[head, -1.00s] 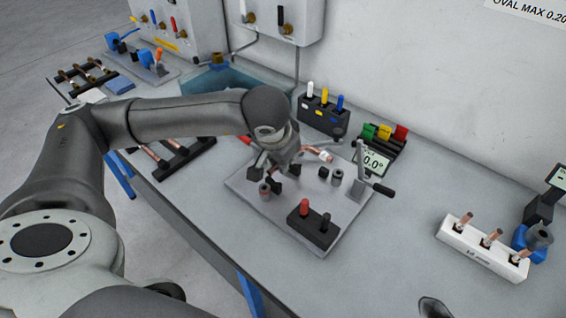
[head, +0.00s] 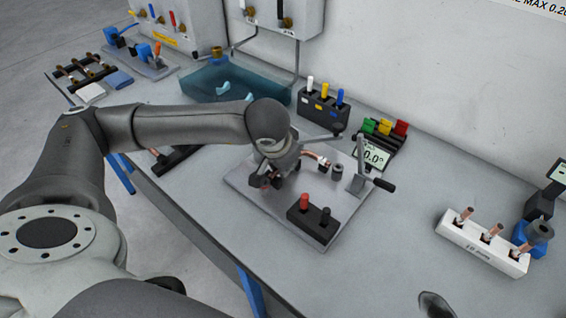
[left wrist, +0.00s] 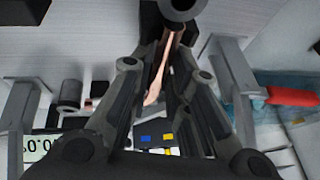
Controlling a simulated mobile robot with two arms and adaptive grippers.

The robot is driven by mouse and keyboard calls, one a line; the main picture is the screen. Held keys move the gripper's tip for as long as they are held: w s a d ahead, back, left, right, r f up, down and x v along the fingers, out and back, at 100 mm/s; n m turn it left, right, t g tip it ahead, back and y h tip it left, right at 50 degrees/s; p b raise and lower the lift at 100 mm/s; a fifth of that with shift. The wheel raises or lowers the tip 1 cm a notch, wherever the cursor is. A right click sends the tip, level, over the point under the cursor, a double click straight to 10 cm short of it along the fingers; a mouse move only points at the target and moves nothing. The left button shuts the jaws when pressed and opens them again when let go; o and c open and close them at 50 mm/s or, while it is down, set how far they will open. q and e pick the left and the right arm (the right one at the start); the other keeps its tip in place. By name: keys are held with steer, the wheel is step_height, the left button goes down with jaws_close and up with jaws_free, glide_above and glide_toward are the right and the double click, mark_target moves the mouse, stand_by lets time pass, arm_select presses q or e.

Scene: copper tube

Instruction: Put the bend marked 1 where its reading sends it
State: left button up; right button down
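A copper bend (head: 318,159) with a white mark near its end lies over the grey gauge plate (head: 240,178), low among its posts. My left gripper (head: 268,179) is over the left part of this plate. In the left wrist view, the copper tube (left wrist: 163,72) runs between the fingers (left wrist: 168,60), which appear closed on it, with a dark round post just beyond. The number on the bend is too small to read. The gauge display (head: 373,156) appears to read 0.0°. My right gripper does not show.
A white rack (head: 480,249) holding several copper pieces stands at the right. A dark item (head: 434,304) is cut off at the bottom.

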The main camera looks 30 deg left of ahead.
arm_select(q)
steer(key=shift+o, duration=1.2)
